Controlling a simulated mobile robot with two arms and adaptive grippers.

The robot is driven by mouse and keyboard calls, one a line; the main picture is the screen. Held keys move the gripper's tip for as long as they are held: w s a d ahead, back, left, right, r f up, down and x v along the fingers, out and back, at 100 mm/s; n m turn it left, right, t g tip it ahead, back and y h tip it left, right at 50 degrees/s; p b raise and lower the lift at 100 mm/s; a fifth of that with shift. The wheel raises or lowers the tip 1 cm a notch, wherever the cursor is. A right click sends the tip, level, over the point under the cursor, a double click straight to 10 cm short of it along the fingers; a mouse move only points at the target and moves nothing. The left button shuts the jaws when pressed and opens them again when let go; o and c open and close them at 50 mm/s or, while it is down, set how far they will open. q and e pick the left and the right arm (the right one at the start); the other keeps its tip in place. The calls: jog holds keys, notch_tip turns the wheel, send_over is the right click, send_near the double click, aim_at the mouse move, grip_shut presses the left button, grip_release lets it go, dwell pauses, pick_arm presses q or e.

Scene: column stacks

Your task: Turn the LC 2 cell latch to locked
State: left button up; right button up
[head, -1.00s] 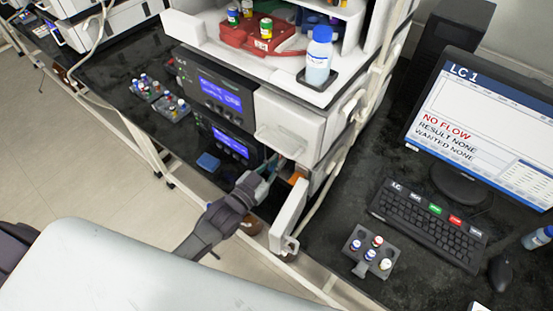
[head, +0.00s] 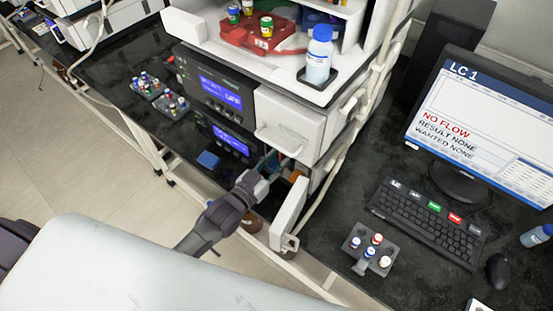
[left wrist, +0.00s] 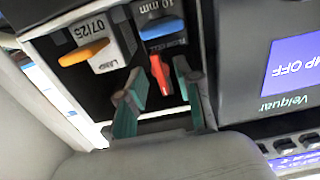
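In the left wrist view, a red latch lever (left wrist: 160,75) hangs below a module with a blue handle (left wrist: 163,28) marked "10 mm". In the head view, my left gripper (head: 268,174) reaches into the open bay low on the instrument stack, where the latch is hidden. My right gripper is not in view.
An open white door (head: 289,214) stands just right of my left gripper. A lamp module with an orange handle (left wrist: 83,52) sits beside the blue-handled one. A monitor (head: 490,120) reading "LC 1", a keyboard (head: 425,225) and a vial rack (head: 370,250) are to the right.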

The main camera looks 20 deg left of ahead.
pick_arm(q)
jog(key=v, duration=1.2)
dwell(0.5)
